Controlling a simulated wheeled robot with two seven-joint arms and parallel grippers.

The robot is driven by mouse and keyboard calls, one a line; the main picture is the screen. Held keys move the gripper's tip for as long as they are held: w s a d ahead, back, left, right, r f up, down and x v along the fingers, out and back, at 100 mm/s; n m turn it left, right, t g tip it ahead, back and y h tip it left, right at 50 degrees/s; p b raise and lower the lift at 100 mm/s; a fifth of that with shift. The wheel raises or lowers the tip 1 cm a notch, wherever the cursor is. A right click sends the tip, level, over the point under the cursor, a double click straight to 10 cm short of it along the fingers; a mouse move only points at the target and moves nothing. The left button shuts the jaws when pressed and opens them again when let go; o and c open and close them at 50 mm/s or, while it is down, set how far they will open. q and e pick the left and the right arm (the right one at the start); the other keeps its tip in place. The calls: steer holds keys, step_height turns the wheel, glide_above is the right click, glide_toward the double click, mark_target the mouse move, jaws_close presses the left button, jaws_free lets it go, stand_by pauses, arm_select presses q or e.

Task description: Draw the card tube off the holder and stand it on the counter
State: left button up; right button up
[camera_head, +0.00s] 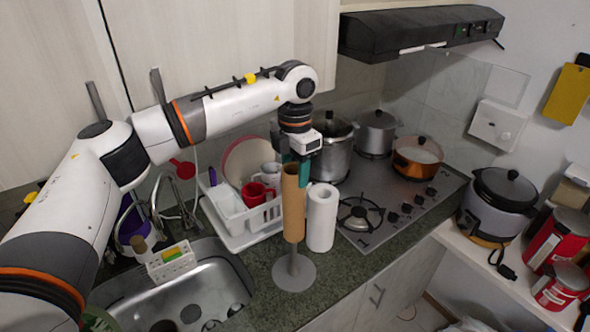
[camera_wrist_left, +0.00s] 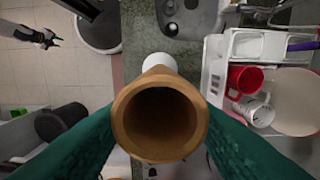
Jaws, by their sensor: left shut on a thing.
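The brown card tube (camera_head: 293,208) is upright in the head view, its lower end raised above the holder's base. The holder (camera_head: 294,272) has a grey round base on the counter (camera_head: 345,262); a short length of its post shows below the tube. Whether the post still reaches inside is hidden. My left gripper (camera_head: 299,172) is shut on the tube near its top, teal fingers at its sides. In the left wrist view I look down on the tube's open end (camera_wrist_left: 160,122) between the fingers. My right gripper (camera_wrist_left: 45,38) shows small there, its jaws unclear.
A white paper roll (camera_head: 322,217) stands close to the right of the tube. A dish rack (camera_head: 240,222) with cups is behind left, the sink (camera_head: 190,290) left. The hob (camera_head: 395,195) with pots is to the right. Some bare counter lies right of the holder's base.

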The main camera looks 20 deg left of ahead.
arm_select(q)
steer(key=shift+r+p, duration=1)
steer(key=shift+r, duration=1.4)
step_height(320, 180, up, 6)
stand_by(2.1)
step_height(320, 180, up, 4)
stand_by(0.6)
